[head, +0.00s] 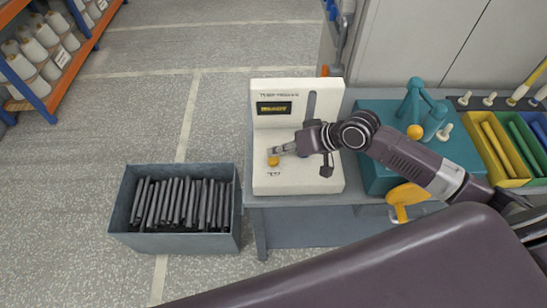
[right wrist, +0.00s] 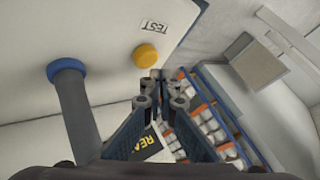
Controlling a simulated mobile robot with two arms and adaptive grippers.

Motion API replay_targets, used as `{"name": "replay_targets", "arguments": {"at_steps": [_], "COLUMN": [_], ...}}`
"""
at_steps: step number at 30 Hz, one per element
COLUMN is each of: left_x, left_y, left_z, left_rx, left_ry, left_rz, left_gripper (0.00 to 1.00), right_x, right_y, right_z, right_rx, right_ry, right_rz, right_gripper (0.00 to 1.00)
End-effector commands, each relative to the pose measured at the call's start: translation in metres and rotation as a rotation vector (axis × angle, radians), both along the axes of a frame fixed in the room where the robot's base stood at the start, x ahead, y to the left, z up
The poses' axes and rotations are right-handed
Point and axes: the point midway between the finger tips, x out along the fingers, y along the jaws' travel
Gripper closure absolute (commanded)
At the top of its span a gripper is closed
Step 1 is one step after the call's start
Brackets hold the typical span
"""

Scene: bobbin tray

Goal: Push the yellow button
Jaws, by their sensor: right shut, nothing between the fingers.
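The yellow button (head: 273,161) sits on the base of a white tester machine (head: 265,180), near its left side. My right gripper (head: 277,151) points left at the tester, shut and empty, with its tips just behind the button in the head view. In the right wrist view the round yellow button (right wrist: 146,54) is beside a TEST label, a little above and left of the gripper tips (right wrist: 162,84). I cannot tell whether the tips touch it. My left gripper is not in view.
The tester's display (head: 275,108) is lit with yellow letters. A grey bin (head: 120,222) of dark rods stands to the left. A teal machine (head: 372,110) and yellow, green and blue trays are at the right. A shelf of spools (head: 100,32) is at upper left.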

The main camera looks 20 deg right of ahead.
Motion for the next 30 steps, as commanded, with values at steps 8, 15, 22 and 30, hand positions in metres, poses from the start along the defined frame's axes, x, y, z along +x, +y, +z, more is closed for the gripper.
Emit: {"name": "replay_targets", "arguments": {"at_steps": [8,15,22,30], "left_x": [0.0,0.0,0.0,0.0], "left_y": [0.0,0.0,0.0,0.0], "left_z": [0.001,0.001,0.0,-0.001], "left_rx": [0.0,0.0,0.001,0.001], "left_ry": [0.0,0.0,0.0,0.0], "left_rz": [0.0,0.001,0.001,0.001], "left_gripper": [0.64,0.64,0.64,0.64], "right_x": [0.0,0.0,0.0,0.0], "right_y": [0.0,0.0,0.0,0.0], "right_z": [-0.007,-0.009,-0.009,-0.012], "right_rx": [0.0,0.0,0.0,0.0], "right_ry": [0.002,0.0,0.0,0.0], "right_rz": [-0.001,0.0,0.0,0.0], "right_gripper": [1.0,1.0,1.0,1.0]}}
